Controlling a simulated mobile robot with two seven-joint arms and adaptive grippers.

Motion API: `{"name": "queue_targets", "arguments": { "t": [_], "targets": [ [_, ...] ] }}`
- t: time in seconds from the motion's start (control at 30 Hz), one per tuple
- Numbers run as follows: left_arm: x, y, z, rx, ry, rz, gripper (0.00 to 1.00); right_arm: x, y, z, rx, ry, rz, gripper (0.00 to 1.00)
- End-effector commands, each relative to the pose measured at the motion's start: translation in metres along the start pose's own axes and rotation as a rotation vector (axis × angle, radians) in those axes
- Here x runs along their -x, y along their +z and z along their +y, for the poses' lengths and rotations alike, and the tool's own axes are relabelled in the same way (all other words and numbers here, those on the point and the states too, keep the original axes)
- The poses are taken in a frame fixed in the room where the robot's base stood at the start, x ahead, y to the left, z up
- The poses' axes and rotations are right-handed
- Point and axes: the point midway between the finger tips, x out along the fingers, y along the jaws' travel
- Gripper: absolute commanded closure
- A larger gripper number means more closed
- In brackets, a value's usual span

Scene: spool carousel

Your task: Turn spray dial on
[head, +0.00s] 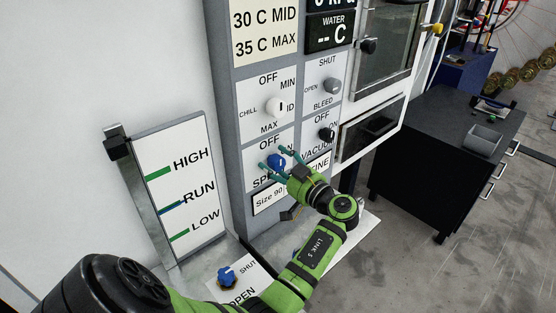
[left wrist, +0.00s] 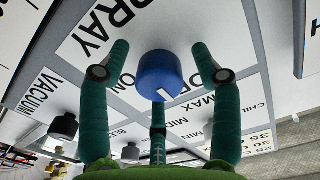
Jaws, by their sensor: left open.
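The spray dial (head: 277,160) is a blue knob on a white panel, with OFF printed above it and a partly covered SPRAY label below. In the left wrist view, gaps show between the dial and the two side fingers. A third finger is just below the dial there; whether it touches is unclear. My right gripper is not in view.
Close by are a white chill dial (head: 276,107), a grey bleed knob (head: 332,86) and a black vacuum knob (head: 327,134). A blue valve (head: 227,276) sits low, near a level gauge (head: 176,190). A dark cabinet (head: 425,160) stands right, with open floor beyond.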

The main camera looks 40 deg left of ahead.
Motion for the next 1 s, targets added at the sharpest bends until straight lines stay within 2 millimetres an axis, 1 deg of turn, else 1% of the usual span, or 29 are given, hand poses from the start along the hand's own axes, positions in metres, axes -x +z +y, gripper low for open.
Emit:
{"name": "queue_targets", "arguments": {
  "t": [0.03, 0.1, 0.2, 0.23, 0.27, 0.3, 0.37, 0.73, 0.87, 1.0],
  "targets": [
    [-0.001, 0.0, 0.0, 0.001, 0.0, 0.0, 0.36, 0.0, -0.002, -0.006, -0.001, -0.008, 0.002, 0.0],
    [-0.001, 0.0, 0.0, 0.001, 0.001, 0.0, 0.36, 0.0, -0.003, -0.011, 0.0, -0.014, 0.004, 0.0],
    [-0.001, 0.001, 0.0, 0.001, 0.001, 0.0, 0.36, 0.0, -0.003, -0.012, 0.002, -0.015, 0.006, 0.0],
    [-0.001, 0.001, 0.0, 0.0, 0.001, -0.001, 0.4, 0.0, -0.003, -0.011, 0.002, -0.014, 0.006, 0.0],
    [-0.001, 0.001, 0.0, 0.0, 0.001, 0.0, 0.52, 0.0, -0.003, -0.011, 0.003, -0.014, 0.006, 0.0],
    [-0.001, 0.001, 0.0, 0.0, 0.001, -0.001, 0.68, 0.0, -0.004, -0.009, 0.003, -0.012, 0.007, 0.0],
    [-0.001, 0.001, 0.001, 0.0, 0.001, -0.001, 0.92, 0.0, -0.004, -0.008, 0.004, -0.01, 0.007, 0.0],
    [-0.001, 0.001, 0.0, -0.024, 0.001, -0.002, 0.92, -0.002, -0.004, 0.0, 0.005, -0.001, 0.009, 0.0],
    [-0.001, 0.002, 0.0, -0.073, 0.001, -0.004, 0.92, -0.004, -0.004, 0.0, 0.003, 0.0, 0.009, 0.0],
    [-0.001, 0.002, 0.0, -0.161, 0.002, -0.007, 0.92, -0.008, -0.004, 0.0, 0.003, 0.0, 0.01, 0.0]
  ]
}}
